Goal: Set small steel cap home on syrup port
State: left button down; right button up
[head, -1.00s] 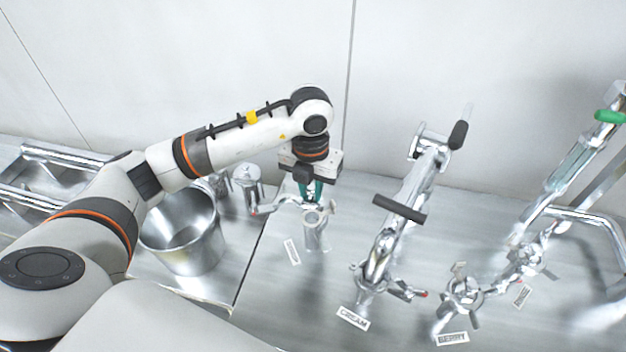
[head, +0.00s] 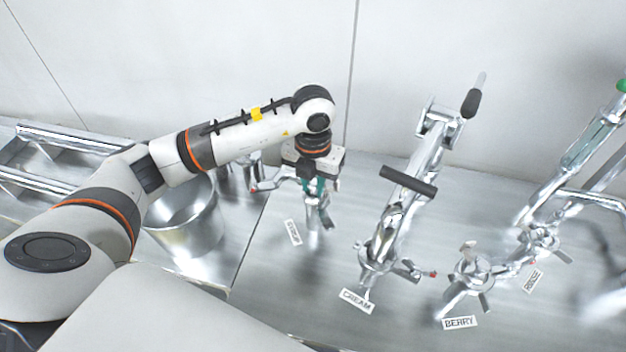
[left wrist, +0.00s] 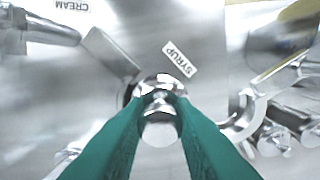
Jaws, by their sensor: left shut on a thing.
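My left gripper (head: 316,188) points down over the syrup port (head: 317,218), a short upright steel fitting beside the SYRUP label (head: 293,232). In the left wrist view, its green fingers (left wrist: 160,100) are shut on a small shiny steel cap (left wrist: 158,132). The SYRUP label (left wrist: 180,58) lies just beyond the fingertips. The cap and fingers cover the port's mouth, so I cannot tell whether the cap is seated or just above it. My right gripper is not in view.
A steel pail (head: 185,222) stands left of the port. A tall CREAM tap fitting (head: 385,245) with a dark crossbar rises to the right, with the BERRY port (head: 470,277) beyond it. Bare steel counter (head: 270,290) lies in front.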

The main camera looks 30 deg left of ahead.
pick_arm(q)
jog(key=shift+f+b, duration=0.25)
jog(key=shift+b, duration=0.05)
dwell(0.4)
jog(key=c, duration=1.1)
grip_release()
jog(key=shift+c, duration=0.2)
jog(key=shift+r, duration=0.55)
notch_tip(320, 180, up, 10)
jog(key=shift+f+b, duration=0.2)
jog(key=shift+b, duration=0.85)
jog(key=shift+r, duration=0.7)
jog(key=shift+s+f, duration=0.1)
jog(key=shift+s, duration=0.05)
